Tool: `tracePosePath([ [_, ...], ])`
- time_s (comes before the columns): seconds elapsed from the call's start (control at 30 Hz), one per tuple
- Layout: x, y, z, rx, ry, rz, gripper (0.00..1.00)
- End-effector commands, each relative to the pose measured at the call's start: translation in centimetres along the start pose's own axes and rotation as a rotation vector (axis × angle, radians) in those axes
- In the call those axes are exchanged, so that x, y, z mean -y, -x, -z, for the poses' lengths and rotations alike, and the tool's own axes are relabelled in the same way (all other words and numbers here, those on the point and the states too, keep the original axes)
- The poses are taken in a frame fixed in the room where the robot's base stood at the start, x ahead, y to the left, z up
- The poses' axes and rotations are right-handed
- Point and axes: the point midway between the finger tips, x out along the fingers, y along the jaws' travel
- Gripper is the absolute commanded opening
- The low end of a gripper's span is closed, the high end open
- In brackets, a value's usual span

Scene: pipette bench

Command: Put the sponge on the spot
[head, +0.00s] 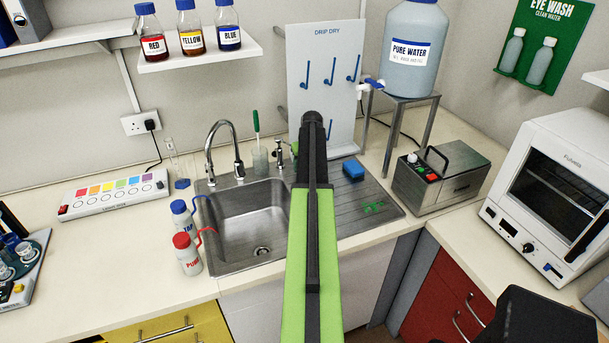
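The blue sponge (353,169) lies on the ribbed metal drainer to the right of the sink bowl. A small green marking (374,208), which looks like the spot, is on the drainer nearer its front right, below the sponge in the picture. The marking is bare and the sponge lies apart from it. My green and black arm reaches up the middle of the view, left of the sponge, over the sink's right part. My gripper's fingers do not show; the arm hides them.
The sink bowl (248,220) and tap (223,148) are left of my arm. Two wash bottles (187,254) stand at the sink's left edge. The pegged drip-dry board (330,75) rises behind the drainer. A metal box (440,177) stands to the right.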

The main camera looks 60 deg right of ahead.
Motion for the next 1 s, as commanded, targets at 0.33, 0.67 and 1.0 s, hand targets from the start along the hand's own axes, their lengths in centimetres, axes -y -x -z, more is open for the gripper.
tracePosePath([
  [0.33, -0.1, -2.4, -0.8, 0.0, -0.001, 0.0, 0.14],
  [0.67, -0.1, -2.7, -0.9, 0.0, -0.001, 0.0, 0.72],
  [1.0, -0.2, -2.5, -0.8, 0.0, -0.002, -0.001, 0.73],
])
